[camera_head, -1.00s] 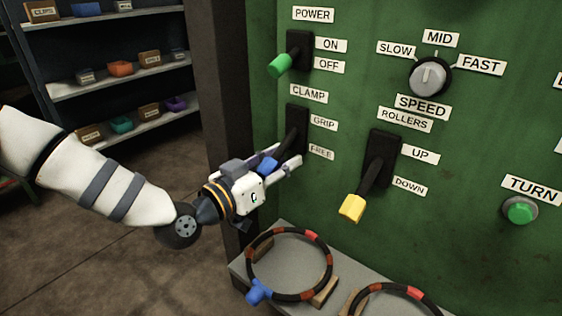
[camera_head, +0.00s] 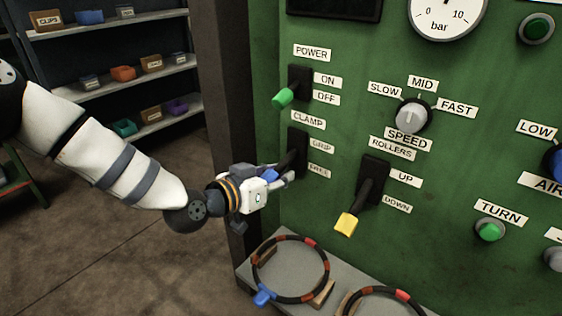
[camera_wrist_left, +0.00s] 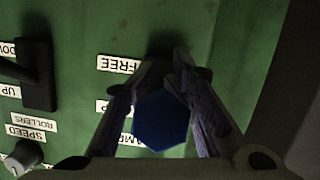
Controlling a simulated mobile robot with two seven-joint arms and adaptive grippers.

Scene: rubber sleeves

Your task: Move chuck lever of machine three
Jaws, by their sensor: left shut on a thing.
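The clamp lever (camera_head: 288,161), a black arm with a blue end (camera_head: 270,174), sticks out of its black slot beside the GRIP and FREE labels on the green panel (camera_head: 480,160). My left gripper (camera_head: 280,175) comes in from the left and is shut on this lever. It partly hides the blue end in the head view. In the left wrist view the blue end (camera_wrist_left: 162,120) shows as a dark six-sided knob between the two fingers (camera_wrist_left: 166,75). The lever's exact angle is hard to read behind the fingers. My right gripper is not in view.
The power lever with a green end (camera_head: 283,98) is above. The rollers lever with a yellow end (camera_head: 346,223) is to the right. A grey ledge (camera_head: 245,273) below holds ring-shaped sleeves (camera_head: 327,269). A dark post (camera_head: 222,110) borders the panel; shelves stand behind.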

